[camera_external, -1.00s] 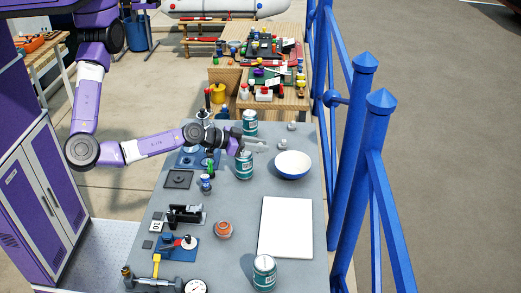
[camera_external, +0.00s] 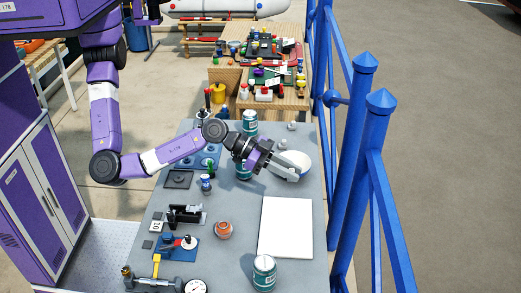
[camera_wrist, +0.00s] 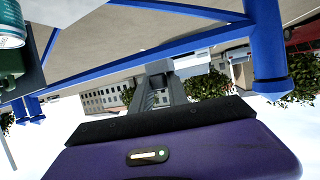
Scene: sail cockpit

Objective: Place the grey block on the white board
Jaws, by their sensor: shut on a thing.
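The white board (camera_external: 286,228) lies flat on the grey table at the right, with its top clear. My gripper (camera_external: 294,174) is above the table, in front of the white bowl and beyond the board's far edge. In the wrist view my gripper (camera_wrist: 160,82) is shut on a small grey thing at its fingertips, which I take for the grey block (camera_wrist: 158,67). The block is held up, apart from the board. Its outline is hard to make out in the external view.
The white bowl (camera_external: 303,158) is partly hidden behind my gripper. A teal can (camera_external: 264,272) stands at the board's near edge. An orange ball-like thing (camera_external: 223,229) sits left of the board. A blue railing (camera_external: 347,150) runs along the table's right side.

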